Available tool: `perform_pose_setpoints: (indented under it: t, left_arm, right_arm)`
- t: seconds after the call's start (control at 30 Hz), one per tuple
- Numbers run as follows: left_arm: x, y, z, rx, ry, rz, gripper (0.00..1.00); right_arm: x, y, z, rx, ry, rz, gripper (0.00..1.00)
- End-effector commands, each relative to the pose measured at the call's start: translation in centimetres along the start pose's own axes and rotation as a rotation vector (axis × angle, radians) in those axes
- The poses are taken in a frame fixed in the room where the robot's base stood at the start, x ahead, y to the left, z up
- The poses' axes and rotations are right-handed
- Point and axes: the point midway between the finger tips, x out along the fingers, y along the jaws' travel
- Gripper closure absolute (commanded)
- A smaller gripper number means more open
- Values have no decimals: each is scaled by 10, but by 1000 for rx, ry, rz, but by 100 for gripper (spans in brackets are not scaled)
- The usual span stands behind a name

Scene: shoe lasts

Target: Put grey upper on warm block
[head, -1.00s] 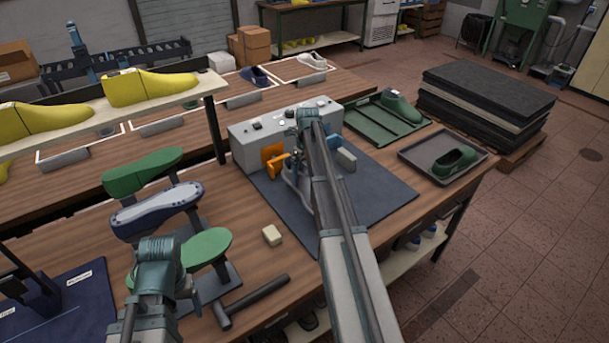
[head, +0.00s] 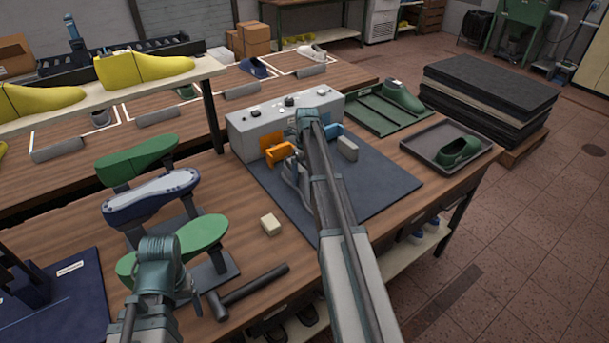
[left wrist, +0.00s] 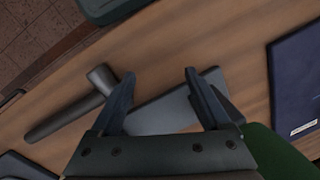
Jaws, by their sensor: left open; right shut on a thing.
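The orange warm block (head: 277,154) stands at the left front of the grey control box (head: 255,129). A blue block (head: 333,130) is farther right, with a pale grey pad (head: 347,148) in front of it. My right gripper (head: 291,172) is low beside the orange block, largely hidden by my own arm. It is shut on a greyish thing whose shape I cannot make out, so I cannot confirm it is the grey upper. My left gripper (left wrist: 158,73) is open and empty above the bench, over a dark hammer (left wrist: 75,108) and a grey plate (left wrist: 170,110).
Green and blue-white forms on stands (head: 150,197) crowd the left. A small cream block (head: 270,224) lies mid-bench. Trays with a green last (head: 402,96) and green shoe (head: 458,151) are at right. A pale shoe (head: 313,50) sits on the back table.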

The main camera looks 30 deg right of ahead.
Motion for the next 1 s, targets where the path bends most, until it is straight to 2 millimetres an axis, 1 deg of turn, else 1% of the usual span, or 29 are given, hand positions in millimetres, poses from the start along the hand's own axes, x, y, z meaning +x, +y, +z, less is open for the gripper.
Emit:
perform_pose_setpoints:
  t: [0.87,0.9,0.93,1.0]
  left_arm:
    - [3,0,0,0,0,0,20]
    - [3,0,0,0,0,0,20]
    - [3,0,0,0,0,0,20]
    - [3,0,0,0,0,0,20]
  right_arm:
    - [3,0,0,0,0,0,68]
    - [3,0,0,0,0,0,3]
    - [3,0,0,0,0,0,0]
    - [3,0,0,0,0,0,0]
